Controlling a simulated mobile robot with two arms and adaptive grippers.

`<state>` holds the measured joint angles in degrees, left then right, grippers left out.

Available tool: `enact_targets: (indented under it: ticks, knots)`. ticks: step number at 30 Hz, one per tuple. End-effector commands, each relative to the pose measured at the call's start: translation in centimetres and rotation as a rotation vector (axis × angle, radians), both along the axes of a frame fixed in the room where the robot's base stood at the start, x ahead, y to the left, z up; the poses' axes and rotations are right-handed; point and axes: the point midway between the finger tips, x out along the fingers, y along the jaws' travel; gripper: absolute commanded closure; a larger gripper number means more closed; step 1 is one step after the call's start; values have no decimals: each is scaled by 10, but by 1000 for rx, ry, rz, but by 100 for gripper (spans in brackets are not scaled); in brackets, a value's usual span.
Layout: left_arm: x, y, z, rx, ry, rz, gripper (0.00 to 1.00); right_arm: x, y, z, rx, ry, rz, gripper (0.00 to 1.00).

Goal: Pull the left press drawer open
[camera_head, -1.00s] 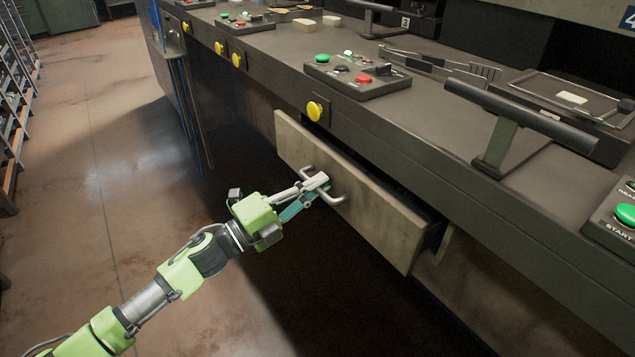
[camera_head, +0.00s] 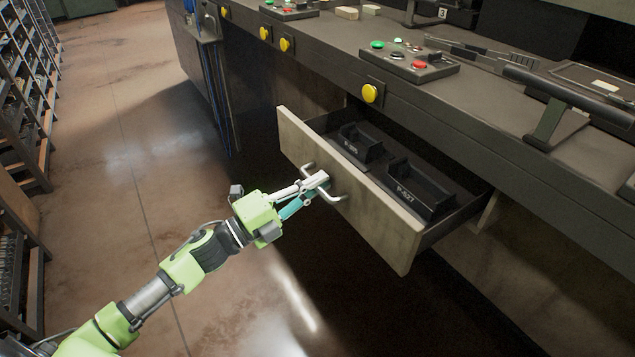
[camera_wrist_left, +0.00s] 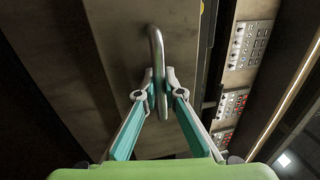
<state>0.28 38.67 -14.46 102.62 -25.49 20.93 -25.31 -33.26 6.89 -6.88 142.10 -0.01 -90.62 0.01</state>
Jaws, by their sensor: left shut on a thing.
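The press drawer (camera_head: 375,213) has a worn beige front and stands well out from under the workbench. Two dark bins, labelled P-205 (camera_head: 360,146) and P-627 (camera_head: 419,190), sit inside it. My left gripper (camera_head: 318,183) is shut on the drawer's metal bar handle (camera_head: 333,197). In the left wrist view the fingertips (camera_wrist_left: 161,88) close around the curved handle (camera_wrist_left: 156,45), against the drawer front (camera_wrist_left: 120,40). My right gripper is not in view.
The dark workbench (camera_head: 480,110) runs above the drawer, with a button box (camera_head: 410,64) and a lever handle (camera_head: 570,92) on top. Yellow buttons (camera_head: 371,93) line its front edge. Shelving racks (camera_head: 22,120) stand at the far left. The floor (camera_head: 130,150) between is clear.

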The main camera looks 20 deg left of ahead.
Motion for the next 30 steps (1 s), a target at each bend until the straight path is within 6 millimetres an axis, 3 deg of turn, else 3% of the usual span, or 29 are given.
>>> enact_targets:
  ticks: [7, 8, 20, 30]
  knots:
    - [-1, 0, -1, 1, 1, -1, 100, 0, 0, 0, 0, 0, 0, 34]
    - [-1, 0, -1, 1, 1, -1, 84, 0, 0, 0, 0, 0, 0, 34]
    - [-3, 2, -2, 0, 2, 0, 84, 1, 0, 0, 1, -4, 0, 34]
    - [-46, 35, -14, 2, 6, 0, 84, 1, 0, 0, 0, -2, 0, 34]
